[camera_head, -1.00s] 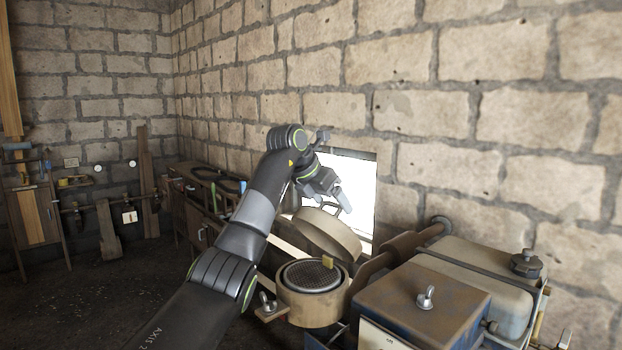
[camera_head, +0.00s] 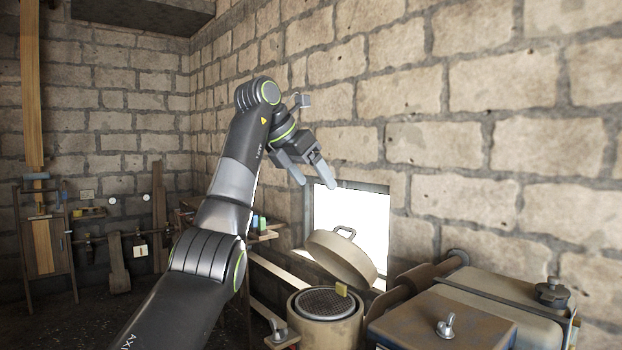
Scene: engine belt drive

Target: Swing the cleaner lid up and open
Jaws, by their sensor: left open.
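The cleaner lid (camera_head: 343,257) is a round tan cover with a handle (camera_head: 346,231) on its top. It stands tilted up at the back of the round cleaner housing (camera_head: 335,330), so the housing is open. A dark mesh disc (camera_head: 327,303) shows inside, and a small yellow block (camera_head: 342,289) sits at the rim near the lid. My left gripper (camera_head: 316,184) is open and empty, above the lid and apart from it, in front of the wall. My right gripper does not show.
A wing nut (camera_head: 277,331) stands on a bracket left of the housing. To the right are an engine box with another wing nut (camera_head: 446,326) and a tan tank (camera_head: 510,299) with a dark cap. A bright window (camera_head: 352,222) is behind the lid. Air above the lid is free.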

